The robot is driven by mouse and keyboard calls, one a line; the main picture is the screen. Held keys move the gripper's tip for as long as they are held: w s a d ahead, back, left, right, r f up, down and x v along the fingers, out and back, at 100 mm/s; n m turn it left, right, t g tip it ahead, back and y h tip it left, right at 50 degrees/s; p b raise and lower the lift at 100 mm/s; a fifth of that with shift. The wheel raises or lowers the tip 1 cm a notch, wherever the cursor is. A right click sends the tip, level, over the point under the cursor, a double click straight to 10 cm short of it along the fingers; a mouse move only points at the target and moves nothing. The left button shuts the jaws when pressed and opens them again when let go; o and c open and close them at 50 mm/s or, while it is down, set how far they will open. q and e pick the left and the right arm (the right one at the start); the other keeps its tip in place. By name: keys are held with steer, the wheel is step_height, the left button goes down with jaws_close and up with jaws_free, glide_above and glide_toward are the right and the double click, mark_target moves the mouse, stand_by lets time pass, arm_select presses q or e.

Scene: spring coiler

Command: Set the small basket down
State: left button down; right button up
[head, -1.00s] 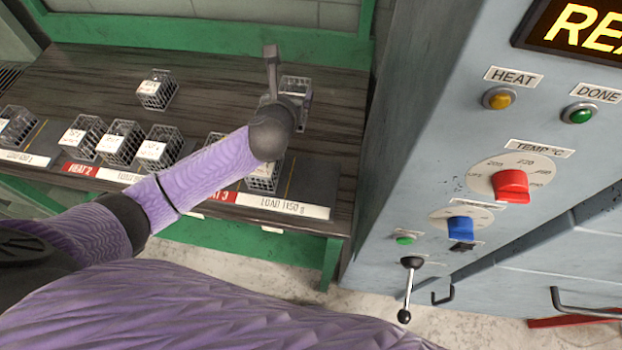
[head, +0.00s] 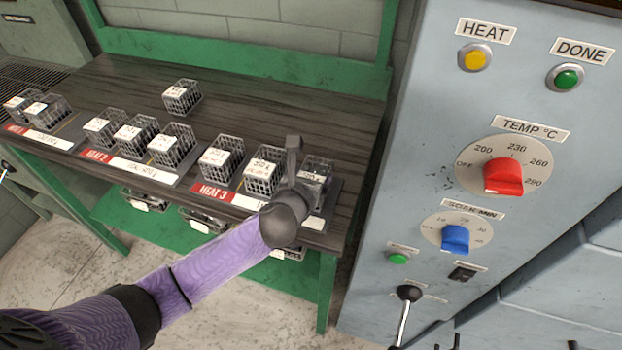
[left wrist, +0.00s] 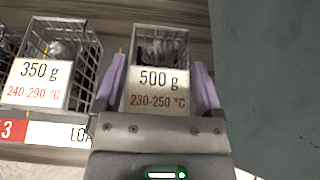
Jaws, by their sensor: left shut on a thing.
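My left gripper (head: 306,178) is shut on a small wire basket (head: 319,165) at the right end of the HEAT 3 row, over the dark mat (head: 334,188). In the left wrist view the gripper's purple fingers (left wrist: 160,75) flank the basket, whose white label (left wrist: 157,90) reads 500 g, 230-250 °C. Dark contents show inside it. I cannot tell whether its base touches the mat; my gripper and arm hide part of it. My right gripper is not in view.
A 350 g basket (left wrist: 62,60) stands close on the left; it also shows in the head view (head: 264,172). Several more baskets line the bench front, and one (head: 182,97) stands farther back. The grey machine panel (head: 420,130) rises right of the bench (head: 255,105).

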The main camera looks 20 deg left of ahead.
arm_select(q)
jaws_free()
steer(key=shift+s+r+p, duration=0.3)
steer(key=shift+s+r, duration=0.05)
steer(key=p+v, duration=0.3)
steer(key=v, duration=0.8)
steer(key=shift+s+p, duration=0.2)
steer(key=shift+p, duration=0.15)
steer(key=shift+f, duration=0.1)
